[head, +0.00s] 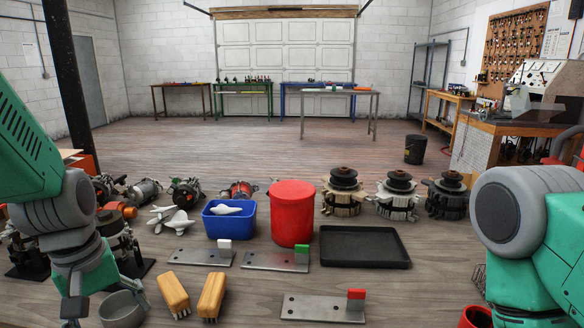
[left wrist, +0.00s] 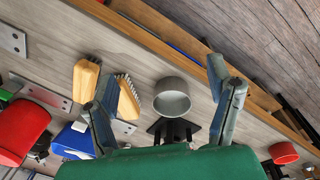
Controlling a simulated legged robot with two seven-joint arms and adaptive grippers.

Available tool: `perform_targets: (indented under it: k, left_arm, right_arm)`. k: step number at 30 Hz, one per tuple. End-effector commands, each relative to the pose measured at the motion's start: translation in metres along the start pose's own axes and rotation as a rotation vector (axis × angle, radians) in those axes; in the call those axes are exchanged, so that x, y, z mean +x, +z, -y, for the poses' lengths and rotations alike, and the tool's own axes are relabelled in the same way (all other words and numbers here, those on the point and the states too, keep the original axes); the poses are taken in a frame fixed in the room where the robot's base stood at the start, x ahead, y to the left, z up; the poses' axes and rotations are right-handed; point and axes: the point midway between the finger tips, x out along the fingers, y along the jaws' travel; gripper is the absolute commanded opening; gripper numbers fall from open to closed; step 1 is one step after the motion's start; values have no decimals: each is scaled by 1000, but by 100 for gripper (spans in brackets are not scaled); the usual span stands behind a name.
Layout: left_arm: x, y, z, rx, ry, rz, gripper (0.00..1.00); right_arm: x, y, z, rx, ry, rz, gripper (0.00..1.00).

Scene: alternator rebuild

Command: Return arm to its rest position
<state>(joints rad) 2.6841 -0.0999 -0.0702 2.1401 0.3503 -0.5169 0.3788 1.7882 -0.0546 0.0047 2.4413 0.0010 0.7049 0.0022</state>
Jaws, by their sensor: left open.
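My left arm (head: 75,225) comes in from the left in the head view, bent with its wrist hanging down over the near left of the table. My left gripper (left wrist: 162,72) is open in the left wrist view, its two fingers spread wide with nothing between them. A grey round bowl (left wrist: 172,104) shows beyond and between the fingers; in the head view the bowl (head: 122,310) is just right of the wrist. My right arm (head: 515,212) shows at the right edge; its gripper is out of view.
Two wooden-handled brushes (head: 174,291) lie right of the bowl. A blue bin (head: 229,225), red canister (head: 292,215), black tray (head: 364,247) and metal plates (head: 322,308) with coloured blocks stand mid-table. Alternator parts (head: 344,193) line the back. Bare wood lies around the plates.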

Motion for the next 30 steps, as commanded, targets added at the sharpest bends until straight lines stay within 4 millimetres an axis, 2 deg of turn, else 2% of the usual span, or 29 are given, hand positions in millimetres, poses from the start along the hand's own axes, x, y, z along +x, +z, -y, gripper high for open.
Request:
perform_targets:
  k: [1,11,17,20,24,27,30]
  left_arm:
    - [12,2,4,13,-14,3,74]
    - [81,11,33,139,-78,-26,74]
    - [141,30,62,275,-121,-38,74]
    - [179,52,85,376,-137,-34,74]
    - [229,98,121,552,-129,-23,74]
    - [251,129,139,649,-102,-15,74]
    - [262,150,150,711,-76,-11,74]
  right_arm:
    - [0,0,0,0,0,-1,57]
    - [0,-1,0,0,0,-3,57]
    - [0,-1,0,0,0,-2,57]
    - [0,-1,0,0,0,-2,57]
    - [0,-1,0,0,0,-2,57]
    - [0,-1,0,0,0,-2,57]
    - [0,-1,0,0,0,-2,57]
